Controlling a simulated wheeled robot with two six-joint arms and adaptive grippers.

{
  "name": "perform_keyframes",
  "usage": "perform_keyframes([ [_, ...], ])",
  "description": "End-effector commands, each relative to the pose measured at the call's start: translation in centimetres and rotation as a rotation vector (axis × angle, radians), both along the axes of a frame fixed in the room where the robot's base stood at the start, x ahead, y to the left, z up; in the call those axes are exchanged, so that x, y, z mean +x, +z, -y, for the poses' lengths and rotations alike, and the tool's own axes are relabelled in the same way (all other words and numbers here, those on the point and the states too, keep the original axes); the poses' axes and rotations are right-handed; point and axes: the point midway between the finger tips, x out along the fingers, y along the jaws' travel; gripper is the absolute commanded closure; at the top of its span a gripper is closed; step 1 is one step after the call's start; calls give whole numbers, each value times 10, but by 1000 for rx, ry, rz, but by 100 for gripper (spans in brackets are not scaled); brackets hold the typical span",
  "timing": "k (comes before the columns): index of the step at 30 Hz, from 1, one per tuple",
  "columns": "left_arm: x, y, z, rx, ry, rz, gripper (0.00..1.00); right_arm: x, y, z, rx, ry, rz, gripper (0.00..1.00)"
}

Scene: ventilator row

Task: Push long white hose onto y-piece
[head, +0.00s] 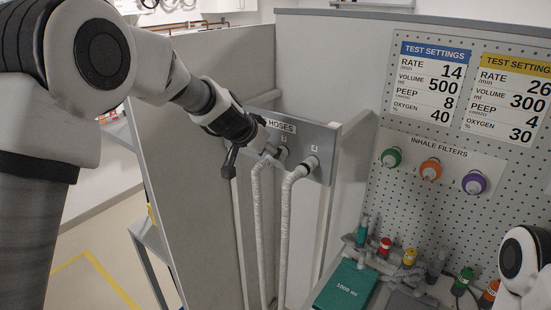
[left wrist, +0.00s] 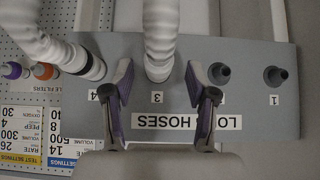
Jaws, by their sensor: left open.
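Two white ribbed hoses hang from pegs on the grey hose rack (head: 322,140). The nearer hose (head: 286,220) hangs from peg 4 and the other hose (head: 257,215) from peg 3. My left gripper (head: 264,149) is at the rack by the peg 3 hose. In the left wrist view, the open fingers (left wrist: 158,88) stand on either side of the top end of this hose (left wrist: 160,40), with gaps on both sides. Grey tube fittings (head: 376,262) lie on the bench; I cannot tell which is the y-piece. My right gripper is out of view.
The peg 4 hose (left wrist: 55,50) is close beside the left finger in the wrist view. Two bare pegs (left wrist: 219,73) are on the other side. A teal 1000 ml bag (head: 346,285) and colored-capped parts (head: 409,256) crowd the bench. A partition (head: 205,150) stands left of the rack.

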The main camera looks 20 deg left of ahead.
Motion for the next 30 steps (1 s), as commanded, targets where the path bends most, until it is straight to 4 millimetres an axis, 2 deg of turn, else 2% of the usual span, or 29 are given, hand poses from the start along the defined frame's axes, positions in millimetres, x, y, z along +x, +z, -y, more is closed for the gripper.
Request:
perform_keyframes([
  [6,8,-9,3,1,0,0,43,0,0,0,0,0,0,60],
  [27,8,-10,4,0,0,-1,43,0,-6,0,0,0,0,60],
  [29,8,-10,4,0,0,-1,64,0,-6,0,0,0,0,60],
  [30,8,-10,4,0,0,-1,78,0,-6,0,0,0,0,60],
])
